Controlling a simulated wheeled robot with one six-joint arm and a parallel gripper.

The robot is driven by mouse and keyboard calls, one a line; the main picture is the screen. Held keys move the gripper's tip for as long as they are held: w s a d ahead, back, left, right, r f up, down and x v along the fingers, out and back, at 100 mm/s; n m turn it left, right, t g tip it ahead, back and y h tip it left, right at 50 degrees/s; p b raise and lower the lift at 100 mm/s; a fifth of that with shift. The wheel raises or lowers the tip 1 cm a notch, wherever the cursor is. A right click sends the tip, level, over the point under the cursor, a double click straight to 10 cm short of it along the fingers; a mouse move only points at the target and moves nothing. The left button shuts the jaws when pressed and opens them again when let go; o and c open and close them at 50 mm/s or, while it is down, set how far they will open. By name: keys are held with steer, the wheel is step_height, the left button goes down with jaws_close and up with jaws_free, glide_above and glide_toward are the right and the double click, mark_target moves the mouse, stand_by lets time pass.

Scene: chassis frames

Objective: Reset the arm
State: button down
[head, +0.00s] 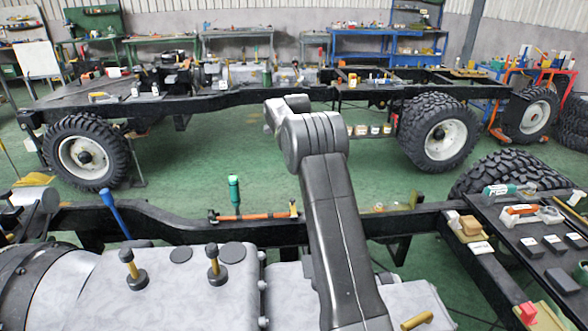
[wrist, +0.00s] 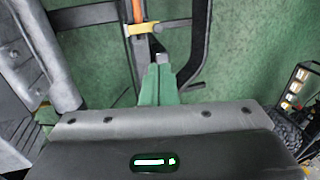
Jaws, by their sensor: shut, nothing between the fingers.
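My arm rises from the bottom of the head view, and its bent joint stands in front of the far chassis. My gripper is not clearly visible in the head view. In the wrist view my gripper (wrist: 162,66) points away from the camera, with its greenish fingers shut together and nothing held. Past the fingertips lie a dark chassis rail and a long orange tool (wrist: 137,10) with a yellow end. How far the fingertips are from them I cannot tell.
The near chassis rail (head: 410,222) crosses the head view, bearing the orange tool (head: 255,216) and a green-handled screwdriver (head: 234,193). A dark tray (head: 535,240) with tools is at right. The far chassis has big tyres (head: 88,152). Green floor (head: 220,150) between the chassis is open.

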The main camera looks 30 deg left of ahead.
steer(key=shift+r, duration=0.2)
steer(key=p+x, duration=0.2)
steer(key=x, duration=1.1)
steer(key=shift+f, duration=0.4)
